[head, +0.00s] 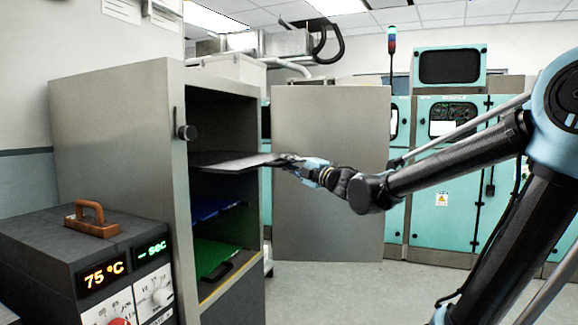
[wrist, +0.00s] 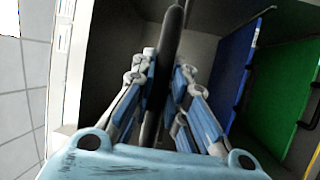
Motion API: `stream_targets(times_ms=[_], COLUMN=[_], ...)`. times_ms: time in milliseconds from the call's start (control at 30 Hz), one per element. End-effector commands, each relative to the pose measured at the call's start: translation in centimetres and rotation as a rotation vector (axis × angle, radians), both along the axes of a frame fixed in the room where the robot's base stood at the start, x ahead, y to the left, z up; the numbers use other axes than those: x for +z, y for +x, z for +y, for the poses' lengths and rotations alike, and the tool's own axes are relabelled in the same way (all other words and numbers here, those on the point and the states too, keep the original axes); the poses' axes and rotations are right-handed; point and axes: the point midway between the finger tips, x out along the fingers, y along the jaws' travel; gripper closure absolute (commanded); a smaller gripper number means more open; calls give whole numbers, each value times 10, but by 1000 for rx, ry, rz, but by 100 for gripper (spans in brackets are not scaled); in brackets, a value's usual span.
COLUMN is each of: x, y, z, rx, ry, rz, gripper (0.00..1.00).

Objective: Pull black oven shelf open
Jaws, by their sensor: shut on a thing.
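The black oven shelf (head: 235,161) is the top one of several shelves in the open grey oven (head: 115,130). In the head view it sticks out a little past the oven's front opening. My gripper (head: 290,160) is at the shelf's front edge. In the wrist view my gripper (wrist: 163,85) has its fingers on both sides of the dark shelf edge (wrist: 172,40), shut on it. The fingertips are partly hidden in the head view.
A blue shelf (head: 210,207) and a green shelf (head: 212,255) lie below inside the oven. The oven door (head: 330,170) stands open to the right, behind my gripper. A control box (head: 85,262) with a 75 °C display stands at front left. Teal machines (head: 440,180) stand behind.

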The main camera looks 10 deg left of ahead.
Motion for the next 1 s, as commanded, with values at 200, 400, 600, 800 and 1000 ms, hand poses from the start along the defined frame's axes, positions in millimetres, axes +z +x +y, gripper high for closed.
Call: stream_targets(times_ms=[200, 400, 600, 800, 1000], x=[-2, -1, -2, -7, -12], y=[-1, -1, -5, -17, -32], z=[0, 0, -6, -26, -50], rx=[-1, 0, 0, -2, -2], ry=[-2, -1, -1, 0, -1], rz=[0, 0, -1, 0, 0], gripper=[65, 65, 65, 65, 65])
